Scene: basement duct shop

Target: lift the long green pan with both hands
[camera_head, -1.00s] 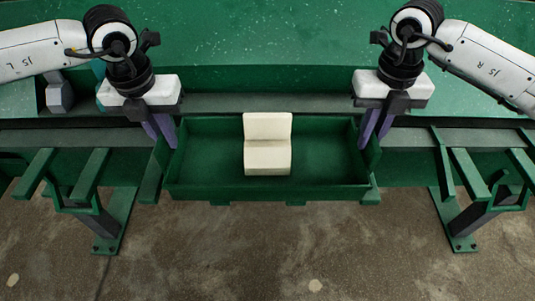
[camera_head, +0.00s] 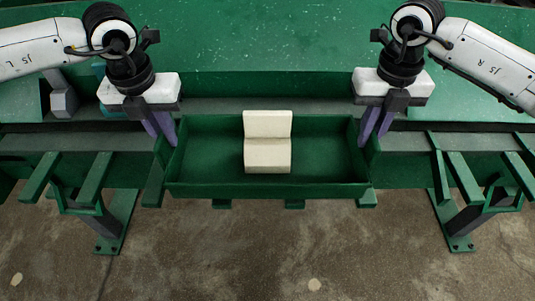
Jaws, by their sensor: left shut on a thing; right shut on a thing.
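The long green pan (camera_head: 215,188) is a shallow open box in the middle of the head view, held level. A cream block with a step in it (camera_head: 267,154) sits inside, near its middle. My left gripper (camera_head: 162,142) is shut on the pan's left end, its purple fingers pointing down. My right gripper (camera_head: 369,141) is shut on the pan's right end in the same way. The fingertips are partly hidden at the pan's ends. The pan appears slightly above the green supports below it; the exact gap cannot be told.
Green support tabs (camera_head: 294,204) show below the pan's front edge. Green brackets with legs stand at left (camera_head: 95,180) and right (camera_head: 465,178). A wide green surface (camera_head: 265,45) lies behind. The concrete floor (camera_head: 260,255) in front is clear.

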